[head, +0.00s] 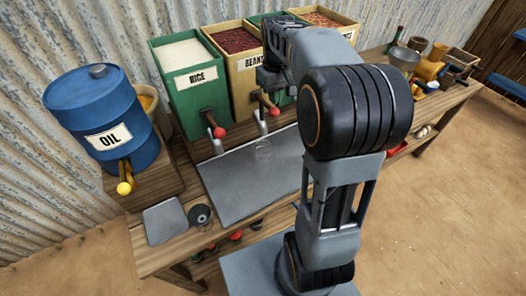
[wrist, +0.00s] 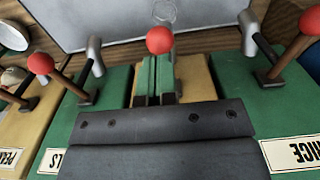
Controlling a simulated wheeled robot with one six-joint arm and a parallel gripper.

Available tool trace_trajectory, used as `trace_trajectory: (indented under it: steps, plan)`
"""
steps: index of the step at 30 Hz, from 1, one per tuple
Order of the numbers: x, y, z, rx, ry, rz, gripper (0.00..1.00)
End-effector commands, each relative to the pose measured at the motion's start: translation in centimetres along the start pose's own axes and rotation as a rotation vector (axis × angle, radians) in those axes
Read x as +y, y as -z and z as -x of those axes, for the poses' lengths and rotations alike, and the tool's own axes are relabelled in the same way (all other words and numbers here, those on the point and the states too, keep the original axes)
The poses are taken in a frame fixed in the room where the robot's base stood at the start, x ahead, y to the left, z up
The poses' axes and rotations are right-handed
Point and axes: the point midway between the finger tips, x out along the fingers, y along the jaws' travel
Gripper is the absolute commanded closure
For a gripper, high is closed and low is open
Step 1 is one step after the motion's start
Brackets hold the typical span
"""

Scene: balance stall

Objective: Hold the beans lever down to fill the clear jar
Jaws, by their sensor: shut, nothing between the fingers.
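The beans bin (head: 237,50) is a yellow box of dark red beans, its label partly hidden by my arm. Its lever, with a red knob (head: 274,112), sticks out at the front beside a grey spout (head: 261,120). The knob also shows in the wrist view (wrist: 160,40), just beyond my fingertips; I cannot tell whether they touch. The clear jar (head: 263,151) stands on the metal tray below the spout and looks empty. It shows faintly in the wrist view (wrist: 165,11). My gripper (head: 268,82) is shut and empty in front of the beans bin; it also shows in the wrist view (wrist: 156,66).
The green rice bin (head: 182,52) and its red-knobbed lever (head: 219,132) are close to the left. More bins and levers stand to the right. A blue oil drum (head: 95,112) is at far left. The metal tray (head: 235,190) is mostly bare.

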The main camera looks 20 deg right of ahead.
Motion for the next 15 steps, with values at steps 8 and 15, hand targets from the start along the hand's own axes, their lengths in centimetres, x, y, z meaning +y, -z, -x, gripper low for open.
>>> trace_trajectory:
  steps: [8, 15]
  plan:
    - [0.0, 0.0, 0.0, 0.0, 0.0, 0.0, 1.0]
    - [0.0, 0.0, -0.53, 0.0, 0.0, 0.0, 1.0]
